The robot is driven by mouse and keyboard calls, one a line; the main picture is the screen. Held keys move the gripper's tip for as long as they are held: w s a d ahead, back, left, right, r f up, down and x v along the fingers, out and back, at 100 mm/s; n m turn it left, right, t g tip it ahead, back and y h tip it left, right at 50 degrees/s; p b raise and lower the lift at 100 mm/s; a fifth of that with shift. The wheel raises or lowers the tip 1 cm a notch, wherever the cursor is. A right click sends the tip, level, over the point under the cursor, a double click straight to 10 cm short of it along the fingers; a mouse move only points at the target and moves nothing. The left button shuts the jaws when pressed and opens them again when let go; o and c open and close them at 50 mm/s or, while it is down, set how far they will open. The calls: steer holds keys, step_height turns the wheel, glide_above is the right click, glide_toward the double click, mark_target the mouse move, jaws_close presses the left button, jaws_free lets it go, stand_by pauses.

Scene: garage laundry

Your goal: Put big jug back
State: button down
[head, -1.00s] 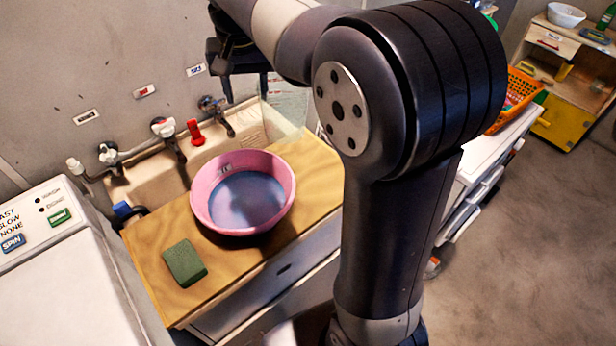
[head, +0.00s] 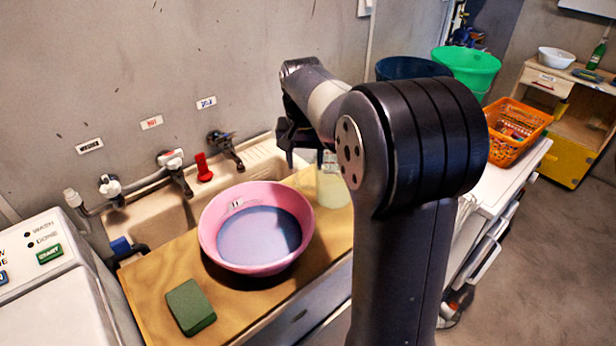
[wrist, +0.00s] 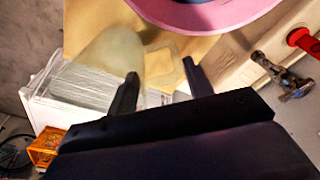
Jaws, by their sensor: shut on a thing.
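The big jug is a pale, see-through vessel (head: 333,188). In the head view it shows at the right end of the wooden counter top (head: 160,285), partly hidden by my arm. In the wrist view the jug (wrist: 112,52) is a cloudy rounded shape just beyond the fingers. My gripper (wrist: 160,84) is shut on the jug; the exact grip point is unclear. In the head view my gripper (head: 290,145) is beside the jug, near the wall. I cannot tell whether the jug's base touches the counter.
A pink basin (head: 212,240) of bluish water and a green sponge (head: 190,305) are on the counter. The sink (head: 150,215) with taps runs along the wall. To the right are an orange basket (head: 515,140), a green tub (head: 467,65) and a dark blue tub (head: 410,68).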

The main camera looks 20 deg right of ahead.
mark_target(305, 187)
steer(key=shift+f, duration=1.9)
steer(key=shift+f, duration=0.2)
steer(key=c, duration=0.6)
jaws_free()
steer(key=shift+c, duration=0.2)
step_height(305, 187, up, 12)
steer(key=s, duration=0.1)
steer(key=shift+s+a+r, duration=0.15)
steer(key=shift+s+a, duration=0.2)
